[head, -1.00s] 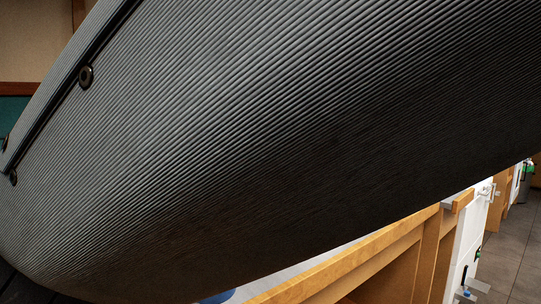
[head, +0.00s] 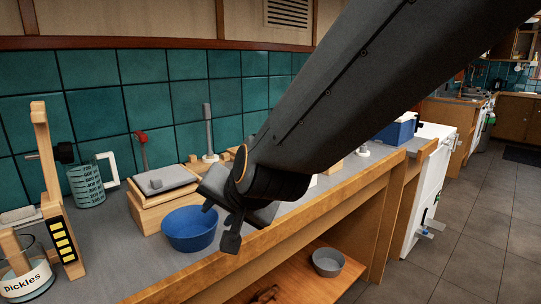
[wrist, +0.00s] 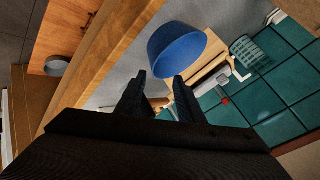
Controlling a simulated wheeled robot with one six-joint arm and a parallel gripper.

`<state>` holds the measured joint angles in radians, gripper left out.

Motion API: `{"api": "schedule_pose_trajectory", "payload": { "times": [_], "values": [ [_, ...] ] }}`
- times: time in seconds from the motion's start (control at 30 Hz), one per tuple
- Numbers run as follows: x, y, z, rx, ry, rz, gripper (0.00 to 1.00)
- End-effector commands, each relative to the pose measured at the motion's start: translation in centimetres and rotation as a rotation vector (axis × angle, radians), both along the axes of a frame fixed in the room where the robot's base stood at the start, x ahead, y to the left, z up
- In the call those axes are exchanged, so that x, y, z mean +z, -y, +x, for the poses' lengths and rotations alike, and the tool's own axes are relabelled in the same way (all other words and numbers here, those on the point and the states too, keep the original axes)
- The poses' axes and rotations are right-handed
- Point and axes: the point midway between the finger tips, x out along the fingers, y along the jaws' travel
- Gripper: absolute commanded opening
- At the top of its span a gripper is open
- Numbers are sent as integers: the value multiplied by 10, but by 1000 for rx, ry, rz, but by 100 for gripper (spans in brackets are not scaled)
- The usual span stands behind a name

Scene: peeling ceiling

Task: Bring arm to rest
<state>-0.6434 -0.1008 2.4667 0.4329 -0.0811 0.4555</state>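My dark grey arm comes in from the upper right of the head view, slanting down to the left. My gripper (head: 232,222) hangs over the counter's front part, right of a blue bowl (head: 189,229). In the wrist view, the two black fingers (wrist: 160,82) stand apart with a gap between them. No object is clearly held. The same bowl shows beyond the fingertips in the wrist view (wrist: 177,47). The arm hides part of the counter behind it.
The grey counter (head: 112,256) has a wooden front edge. On it are a wooden box (head: 150,212), a measuring jug (head: 86,186), a jar marked "Pickles" (head: 28,280) and a blue container (head: 396,131). A grey bowl (head: 328,262) sits on the shelf below. Floor is free at right.

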Motion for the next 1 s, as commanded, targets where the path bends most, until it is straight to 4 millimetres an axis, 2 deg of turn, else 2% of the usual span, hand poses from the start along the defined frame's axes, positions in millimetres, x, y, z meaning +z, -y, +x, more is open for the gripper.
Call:
{"api": "schedule_pose_trajectory", "payload": {
  "times": [0.03,0.17,0.27,0.4,0.5,0.6,0.7,0.9,0.93,1.0],
  "values": [
    [-16,28,4,1,-37,-67,34],
    [-52,92,-2,39,-141,-225,34],
    [-77,144,-16,74,-240,-332,34],
    [-104,214,-48,132,-399,-454,34],
    [-116,253,-74,173,-502,-509,34],
    [-122,279,-95,206,-577,-539,34],
    [-125,293,-108,229,-622,-554,34],
    [-126,298,-114,240,-641,-561,34],
    [-126,298,-113,239,-640,-562,31],
    [-126,298,-113,240,-639,-561,31]
  ]
}}
